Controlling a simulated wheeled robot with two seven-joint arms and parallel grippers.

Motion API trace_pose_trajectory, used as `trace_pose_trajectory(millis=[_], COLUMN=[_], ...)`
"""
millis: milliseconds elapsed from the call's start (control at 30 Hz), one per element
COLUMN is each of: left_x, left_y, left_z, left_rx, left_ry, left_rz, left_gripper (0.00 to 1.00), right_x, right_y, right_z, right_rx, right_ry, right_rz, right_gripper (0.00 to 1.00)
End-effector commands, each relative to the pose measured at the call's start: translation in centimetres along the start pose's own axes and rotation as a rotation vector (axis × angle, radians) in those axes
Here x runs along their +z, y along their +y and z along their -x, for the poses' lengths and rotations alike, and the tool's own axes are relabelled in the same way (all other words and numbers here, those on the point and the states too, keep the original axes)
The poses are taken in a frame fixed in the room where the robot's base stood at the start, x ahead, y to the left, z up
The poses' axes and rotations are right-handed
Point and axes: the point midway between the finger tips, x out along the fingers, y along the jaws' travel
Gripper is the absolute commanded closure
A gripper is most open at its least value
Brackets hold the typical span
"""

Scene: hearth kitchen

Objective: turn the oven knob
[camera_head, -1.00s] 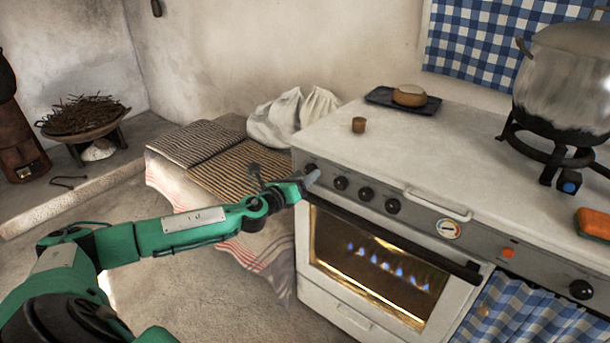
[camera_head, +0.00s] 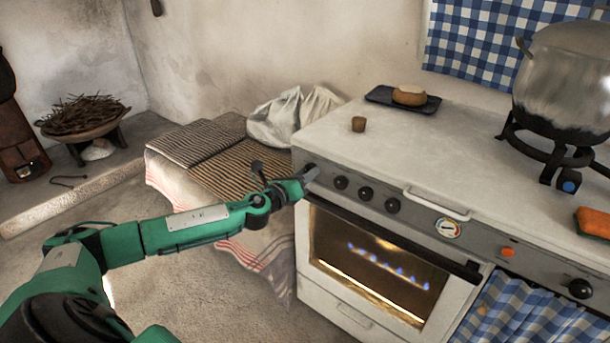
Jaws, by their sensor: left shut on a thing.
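The white stove (camera_head: 420,130) has a grey front panel with a row of dark round knobs. The leftmost oven knob (camera_head: 308,168) is at the panel's left end and mostly hidden by my gripper. My left gripper (camera_head: 312,175) reaches it from the left and is shut on it. The other knobs in the row, such as the one beside it (camera_head: 341,183), are untouched. Below, the oven window (camera_head: 375,265) shows a row of small blue flames inside a lit oven. My right gripper is not in view.
A dark oven handle (camera_head: 400,240) runs just below the panel. A large pot (camera_head: 565,85) stands on a burner at the right. A cloth-covered surface (camera_head: 205,160) adjoins the stove's left side.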

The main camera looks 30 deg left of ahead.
Motion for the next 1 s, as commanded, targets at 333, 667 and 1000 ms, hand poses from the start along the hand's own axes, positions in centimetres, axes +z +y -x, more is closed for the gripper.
trace_pose_trajectory(millis=[333, 667, 1000], left_x=[-0.1, 0.1, 0.2], left_y=[0.0, -0.1, -0.1], left_z=[0.0, 0.0, 0.0], left_rx=[0.002, 0.002, 0.003], left_ry=[0.000, -0.001, -0.001], left_rz=[0.204, 0.515, 0.835], left_gripper=[0.88, 0.88, 0.88], right_x=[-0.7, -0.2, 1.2], right_y=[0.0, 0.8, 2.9], right_z=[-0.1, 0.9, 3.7], right_rx=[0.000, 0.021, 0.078], right_ry=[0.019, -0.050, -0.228], right_rz=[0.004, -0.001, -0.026], right_gripper=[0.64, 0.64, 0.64])
